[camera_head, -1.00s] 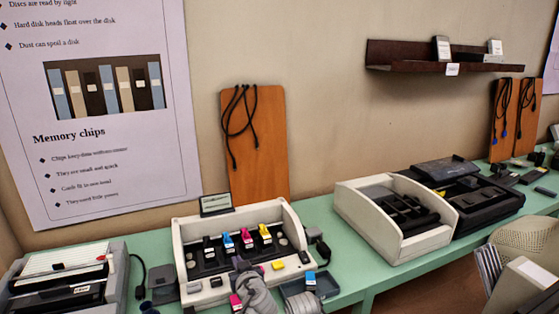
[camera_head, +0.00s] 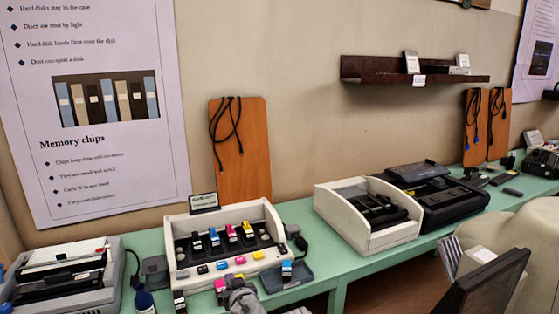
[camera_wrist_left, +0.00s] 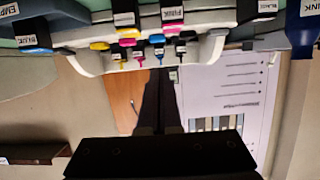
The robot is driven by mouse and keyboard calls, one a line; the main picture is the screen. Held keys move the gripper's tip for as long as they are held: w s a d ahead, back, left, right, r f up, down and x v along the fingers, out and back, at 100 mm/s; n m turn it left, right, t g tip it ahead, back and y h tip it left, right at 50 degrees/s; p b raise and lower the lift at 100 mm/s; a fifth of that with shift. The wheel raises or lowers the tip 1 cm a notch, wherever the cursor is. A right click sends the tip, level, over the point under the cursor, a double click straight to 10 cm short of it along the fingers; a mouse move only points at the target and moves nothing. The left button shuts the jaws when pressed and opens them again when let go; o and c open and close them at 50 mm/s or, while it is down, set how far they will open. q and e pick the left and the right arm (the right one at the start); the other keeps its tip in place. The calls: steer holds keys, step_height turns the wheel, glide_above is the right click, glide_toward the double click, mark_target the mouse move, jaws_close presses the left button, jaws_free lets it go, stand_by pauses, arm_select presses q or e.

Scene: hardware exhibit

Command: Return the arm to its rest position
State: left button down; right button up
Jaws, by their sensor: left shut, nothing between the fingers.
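My left gripper (camera_head: 236,283) shows at the bottom of the head view, in front of the white printer-like case (camera_head: 272,213) on the green table. In the left wrist view its dark fingers (camera_wrist_left: 161,78) are together with nothing between them. That view is upside down, with the case and its small coloured cartridges (camera_wrist_left: 165,40) beyond the fingertips. Several cartridges also stand in the case in the head view (camera_head: 231,233). My right gripper is in neither view.
A small dark tray (camera_head: 302,280) with a blue-topped cartridge lies right of the gripper. A blue-and-white bottle (camera_head: 145,300) and another printer (camera_head: 62,275) stand left. A white open case (camera_head: 362,243) stands further right on the green table (camera_head: 330,280).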

arm_select(q)
steer(key=s+d+f+m+g+h+p, duration=0.1)
steer(key=s+d+m+g+p, duration=0.1)
steer(key=s, duration=0.4)
steer(key=s+d+f+m+g+h+p, duration=0.2)
steer(key=s+d+m+g+p, duration=0.1)
steer(key=s+g, duration=0.3)
steer(key=s+d+f+m+g+h+p, duration=0.1)
steer(key=s+d+m+g+p, duration=0.1)
steer(key=s+g+p, duration=0.3)
steer(key=s+m, duration=0.1)
steer(key=s, duration=0.2)
steer(key=shift+d+f+h, duration=0.15)
steer(key=shift+f+h, duration=0.15)
steer(key=shift+f, duration=0.05)
